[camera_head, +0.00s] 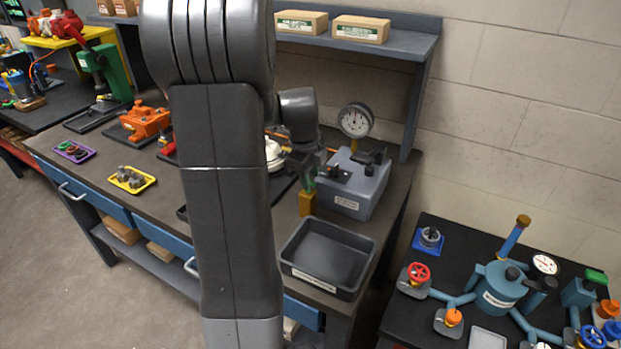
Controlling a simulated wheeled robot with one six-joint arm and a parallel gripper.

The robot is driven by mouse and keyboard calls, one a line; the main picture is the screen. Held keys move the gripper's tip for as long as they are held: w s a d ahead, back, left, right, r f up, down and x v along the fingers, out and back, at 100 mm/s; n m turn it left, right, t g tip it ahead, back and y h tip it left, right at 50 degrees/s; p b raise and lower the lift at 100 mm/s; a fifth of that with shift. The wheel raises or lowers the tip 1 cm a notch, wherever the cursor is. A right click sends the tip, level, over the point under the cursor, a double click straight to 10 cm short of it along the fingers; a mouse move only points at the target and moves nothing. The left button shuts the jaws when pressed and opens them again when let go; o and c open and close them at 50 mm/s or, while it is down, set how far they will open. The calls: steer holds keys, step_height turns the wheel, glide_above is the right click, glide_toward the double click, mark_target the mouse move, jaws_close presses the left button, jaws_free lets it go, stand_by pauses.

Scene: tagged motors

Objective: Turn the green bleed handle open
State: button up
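The bleed handle (309,185) shows as a small green piece just above a brass-coloured block (306,204), at the front left of a grey box. The grey box (367,195) carries a round white gauge (355,120) on a brass stem and dark fittings on top. My gripper (312,173) is at the end of my dark arm, close above the green handle. The fingers are small and dark against the box, so I cannot tell whether they touch the handle or how far apart they are.
A black empty bin (328,288) stands in front of the box on the workbench. My arm hides the bench's middle. A shelf (411,42) with cartons (361,29) runs behind. At right, a dark table (458,232) bears blue pipework (497,288) with handwheels.

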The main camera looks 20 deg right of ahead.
steer(key=shift+w+d+f, duration=0.15)
steer(key=shift+f, duration=0.95)
jaws_close()
